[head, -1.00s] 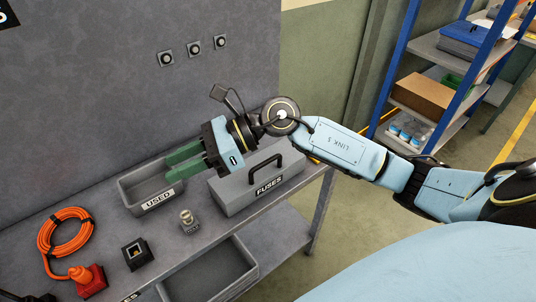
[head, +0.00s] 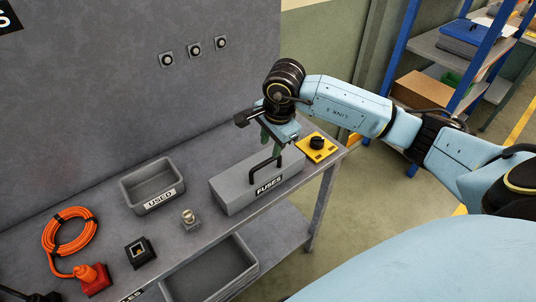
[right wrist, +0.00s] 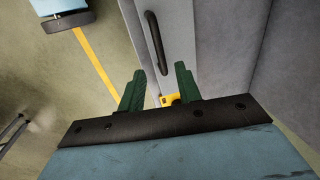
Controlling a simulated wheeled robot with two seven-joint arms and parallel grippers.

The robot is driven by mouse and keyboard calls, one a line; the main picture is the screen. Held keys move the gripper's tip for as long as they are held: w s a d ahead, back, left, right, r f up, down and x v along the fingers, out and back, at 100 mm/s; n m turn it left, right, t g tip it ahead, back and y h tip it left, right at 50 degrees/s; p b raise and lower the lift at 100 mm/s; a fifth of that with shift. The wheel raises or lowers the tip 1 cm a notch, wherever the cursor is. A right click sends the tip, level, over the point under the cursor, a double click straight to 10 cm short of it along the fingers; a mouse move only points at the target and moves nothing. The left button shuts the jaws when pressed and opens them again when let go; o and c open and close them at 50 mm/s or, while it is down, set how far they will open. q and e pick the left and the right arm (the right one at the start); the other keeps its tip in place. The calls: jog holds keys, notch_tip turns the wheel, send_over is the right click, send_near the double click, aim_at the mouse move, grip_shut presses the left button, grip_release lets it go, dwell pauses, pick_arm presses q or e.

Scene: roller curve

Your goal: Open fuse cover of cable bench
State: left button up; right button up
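The grey fuse box (head: 232,196), marked FUSES, stands on the bench (head: 190,238) with its cover down and a black bar handle (head: 266,166) on top. My right gripper (head: 270,137) is above the box's back part, fingers pointing down, just above and behind the handle. In the right wrist view its green fingers (right wrist: 157,82) are apart with nothing between them. The handle (right wrist: 156,43) there lies beyond the fingertips, on the box's grey top (right wrist: 180,45). No contact with the handle shows.
A yellow plate with a black knob (head: 316,145) sits right of the box. To the left are an empty USED bin (head: 150,197), a small metal-and-glass part (head: 189,219), a black socket (head: 140,253) and an orange cable coil (head: 66,233). The wall is behind.

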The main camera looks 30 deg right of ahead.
aim_at(267, 161)
jog(key=f, duration=0.4)
jog(key=w+f, duration=0.1)
jog(key=f, duration=0.1)
jog(key=shift+w+a+f+p, duration=0.1)
jog(key=shift+f+p, duration=0.15)
jog(key=shift+p, duration=0.1)
grip_shut()
